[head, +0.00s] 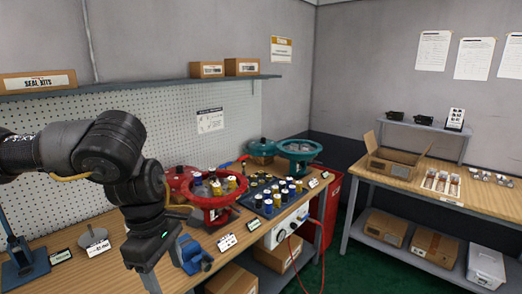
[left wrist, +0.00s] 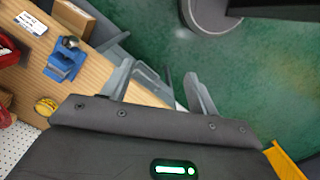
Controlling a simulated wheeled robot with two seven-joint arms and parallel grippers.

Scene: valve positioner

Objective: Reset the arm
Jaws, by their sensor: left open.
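My left arm comes in from the left in the head view and bends down over the front of the long workbench (head: 112,262). My left gripper (head: 152,280) hangs at its end, partly cut off by the lower picture edge. In the left wrist view my left gripper (left wrist: 160,84) has its two grey fingers spread apart with nothing between them. It points past the bench edge toward the green floor (left wrist: 265,75). My right gripper is in neither view.
A blue vise (head: 190,253) stands on the bench close right of the gripper. Red valve wheels (head: 212,212) and a dark tray of small cylinders (head: 262,206) lie beyond it. A second table (head: 440,196) stands at right. Green floor lies open between them.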

